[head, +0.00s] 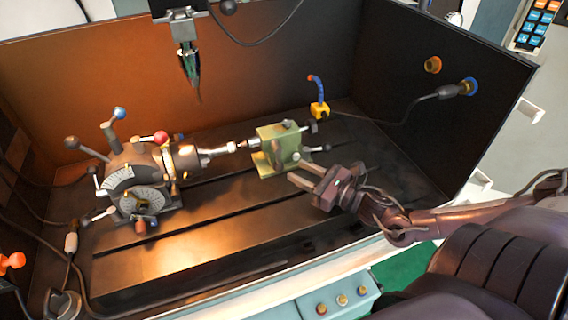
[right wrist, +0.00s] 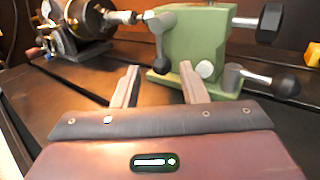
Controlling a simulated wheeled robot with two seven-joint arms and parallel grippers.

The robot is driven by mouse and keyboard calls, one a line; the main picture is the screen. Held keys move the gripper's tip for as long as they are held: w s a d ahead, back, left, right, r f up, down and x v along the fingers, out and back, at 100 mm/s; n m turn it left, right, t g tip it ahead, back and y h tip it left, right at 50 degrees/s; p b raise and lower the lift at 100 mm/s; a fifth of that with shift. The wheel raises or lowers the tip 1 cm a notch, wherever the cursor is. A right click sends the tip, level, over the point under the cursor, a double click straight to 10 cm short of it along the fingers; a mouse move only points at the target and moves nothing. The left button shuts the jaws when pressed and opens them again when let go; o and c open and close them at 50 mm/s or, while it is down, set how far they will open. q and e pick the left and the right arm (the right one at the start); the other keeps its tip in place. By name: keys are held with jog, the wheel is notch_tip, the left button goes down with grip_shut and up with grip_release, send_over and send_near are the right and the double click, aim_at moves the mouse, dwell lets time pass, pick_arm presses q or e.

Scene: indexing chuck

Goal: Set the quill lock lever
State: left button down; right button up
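The green tailstock (head: 280,146) stands on the slotted table, its tip pointing left at the chuck; it also fills the upper middle of the right wrist view (right wrist: 195,45). Two grey levers with dark ball ends show there: one hangs on its left side (right wrist: 160,42), one sticks out to the right from its lower right (right wrist: 255,78). I cannot tell for certain which is the quill lock lever. My right gripper (head: 304,172) is open and empty just in front of the tailstock; in the right wrist view its fingers (right wrist: 160,72) point at the tailstock's base. My left gripper is out of view.
The indexing head (head: 137,190) with its chuck and several ball-ended handles stands left. A tool spindle (head: 188,62) hangs above. A yellow block with a blue hose (head: 319,110) stands behind the tailstock. Dark enclosure walls close the back and right. The front table is clear.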

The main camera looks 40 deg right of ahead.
aim_at(280, 162)
jog(key=x, duration=0.4)
jog(key=shift+d, duration=0.1)
jog(key=shift+w, duration=0.3)
jog(key=shift+w+a, duration=0.3)
jog(key=shift+w, duration=0.05)
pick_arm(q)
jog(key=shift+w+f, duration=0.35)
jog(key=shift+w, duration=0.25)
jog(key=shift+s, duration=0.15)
pick_arm(e)
jog(key=shift+c, duration=0.5)
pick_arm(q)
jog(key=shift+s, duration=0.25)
pick_arm(e)
grip_shut()
jog(key=shift+f, duration=0.1)
